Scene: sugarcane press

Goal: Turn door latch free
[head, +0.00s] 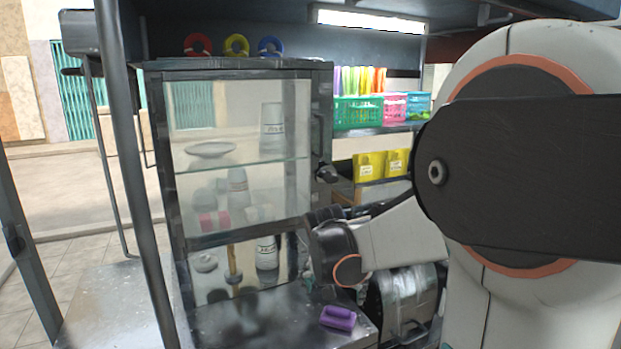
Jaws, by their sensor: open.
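A glass-fronted cabinet with a dark metal frame (238,71) stands left of centre, and its door looks closed. A small dark latch (327,173) sticks out at the right edge of the door frame, about mid-height. A dark upright handle (317,133) shows above it. My gripper (338,212) is a dark shape at the end of my wrist, just below the latch and in front of the cabinet's right edge. It looks apart from the latch, though the depth between them is hard to judge. It is open, with its fingertips mostly hidden and nothing seen in it.
A purple block (338,317) lies on the metal counter (265,325) below. Jars and dishes stand inside the cabinet; tape rolls (236,45) stand on top. A green basket (358,111) and yellow packets (370,167) are behind right. A metal post (135,170) stands left.

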